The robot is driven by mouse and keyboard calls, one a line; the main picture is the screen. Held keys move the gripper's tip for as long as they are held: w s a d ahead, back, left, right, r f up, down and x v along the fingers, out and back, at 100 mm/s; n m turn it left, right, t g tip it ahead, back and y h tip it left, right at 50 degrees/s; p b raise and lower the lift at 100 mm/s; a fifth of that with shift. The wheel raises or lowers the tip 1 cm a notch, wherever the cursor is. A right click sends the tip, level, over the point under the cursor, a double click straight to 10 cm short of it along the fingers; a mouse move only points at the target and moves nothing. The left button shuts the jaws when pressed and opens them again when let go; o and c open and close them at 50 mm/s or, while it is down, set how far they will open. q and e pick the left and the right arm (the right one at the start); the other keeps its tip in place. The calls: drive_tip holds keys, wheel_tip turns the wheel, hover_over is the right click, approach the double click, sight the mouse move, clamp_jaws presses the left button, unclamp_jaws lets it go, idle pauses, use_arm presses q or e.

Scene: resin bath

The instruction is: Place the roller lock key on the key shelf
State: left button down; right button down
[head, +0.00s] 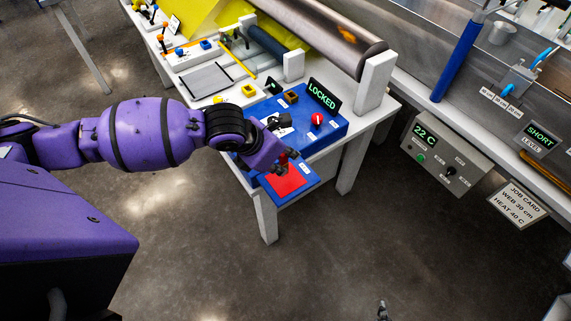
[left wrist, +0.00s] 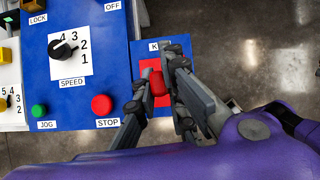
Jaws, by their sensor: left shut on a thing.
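My left gripper (head: 283,163) is over the key shelf (head: 303,186), a small blue ledge with a red square at the front of the blue control panel. In the left wrist view its fingers (left wrist: 158,92) are shut on a red piece, the roller lock key (left wrist: 158,83). The shelf's red patch (left wrist: 146,68) shows behind the key, and its label is partly covered by a finger. I cannot tell whether the key touches the shelf. A small dark tip (head: 383,311) at the bottom edge may be my right gripper; its jaws do not show.
The blue panel (head: 338,130) carries a display (head: 323,95) reading LOCKED and a red knob (head: 317,119). The wrist view shows a speed dial (left wrist: 64,48), a green jog button (left wrist: 39,110) and a red stop button (left wrist: 102,105). Open floor lies in front of the shelf.

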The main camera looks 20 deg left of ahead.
sight(285, 165)
use_arm(q)
drive_tip(key=shift+w+d+f, duration=0.15)
drive_tip(key=shift+w+f, duration=0.2)
drive_tip(key=shift+f, duration=1.6)
drive_tip(key=shift+f, duration=0.2)
drive_tip(key=c, duration=1.8)
unclamp_jaws()
drive_tip(key=shift+r, duration=0.15)
drive_tip(key=shift+r, duration=0.25)
drive_tip(key=v, duration=1.1)
drive_tip(key=shift+s+r, duration=0.25)
